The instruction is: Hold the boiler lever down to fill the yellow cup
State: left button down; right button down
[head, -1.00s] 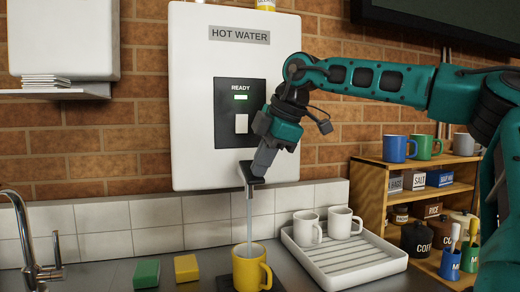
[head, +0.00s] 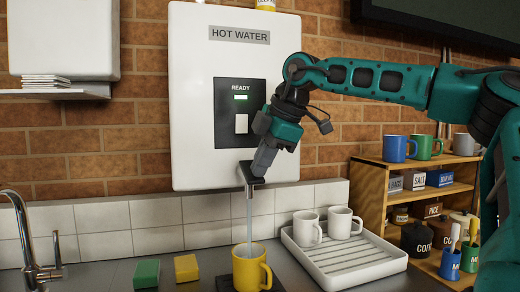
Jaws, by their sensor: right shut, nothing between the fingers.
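The fingers hide part of the lever. A thin stream of water (head: 249,212) runs from the spout down into the yellow cup (head: 248,272). My left gripper is not in view.
A white drying tray (head: 345,262) with two white mugs (head: 307,229) stands right of the cup. A green sponge (head: 146,274) and a yellow sponge (head: 186,268) lie left of it. A tap (head: 28,240) is at far left, a wooden shelf (head: 372,185) at right.

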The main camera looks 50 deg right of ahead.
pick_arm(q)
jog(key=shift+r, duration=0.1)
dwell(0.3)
pick_arm(e)
jog(key=shift+r+p, duration=0.75)
jog(key=shift+r, duration=0.05)
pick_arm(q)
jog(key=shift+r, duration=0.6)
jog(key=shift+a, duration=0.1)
